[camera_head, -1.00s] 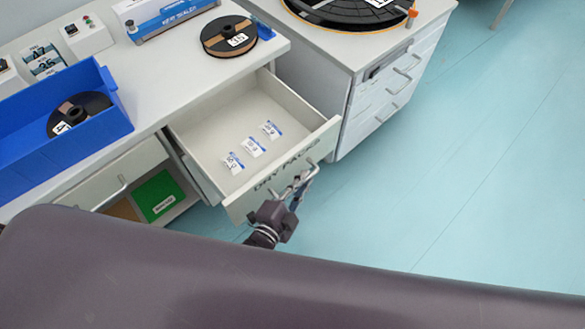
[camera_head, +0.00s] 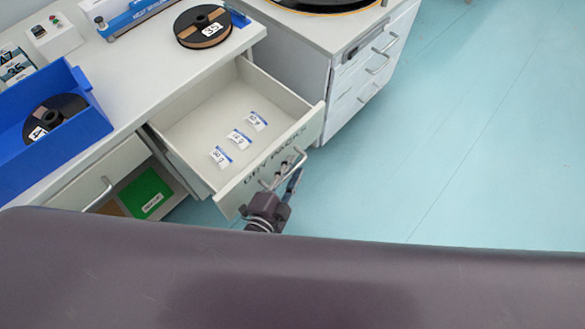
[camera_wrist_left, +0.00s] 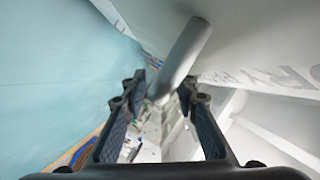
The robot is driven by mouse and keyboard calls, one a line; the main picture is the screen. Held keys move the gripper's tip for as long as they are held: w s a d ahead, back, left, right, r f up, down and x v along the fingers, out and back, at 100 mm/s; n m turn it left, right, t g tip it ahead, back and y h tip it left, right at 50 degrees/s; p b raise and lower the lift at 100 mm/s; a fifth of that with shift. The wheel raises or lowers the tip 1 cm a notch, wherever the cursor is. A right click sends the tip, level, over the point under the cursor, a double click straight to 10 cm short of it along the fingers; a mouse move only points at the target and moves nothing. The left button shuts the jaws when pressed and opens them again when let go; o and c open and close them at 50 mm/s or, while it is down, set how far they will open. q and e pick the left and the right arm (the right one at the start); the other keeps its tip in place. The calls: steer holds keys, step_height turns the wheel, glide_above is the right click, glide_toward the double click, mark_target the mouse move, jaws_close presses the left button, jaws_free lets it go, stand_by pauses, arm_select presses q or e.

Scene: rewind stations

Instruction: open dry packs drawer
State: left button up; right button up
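The dry packs drawer (camera_head: 193,135) is pulled well out from under the white worktop in the head view. "DRY PACKS" is lettered on its front. Several small white and blue packs (camera_head: 239,139) lie inside it. My left gripper (camera_head: 292,170) is at the drawer's handle, in front of the drawer front. In the left wrist view the grey handle bar (camera_wrist_left: 183,58) reaches between the two spread fingertips of this gripper (camera_wrist_left: 162,95). A gap shows beside the bar, so the fingers look open around it. My right gripper is not in view.
A blue bin (camera_head: 85,140) with a black reel and another reel (camera_head: 203,27) stand on the worktop. A second cabinet (camera_head: 345,100) with closed drawers is right of the open drawer. A green item (camera_head: 146,193) lies in a lower compartment at left. The blue floor (camera_head: 450,150) is clear.

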arm_select(q)
steer(key=v, duration=1.2)
stand_by(0.4)
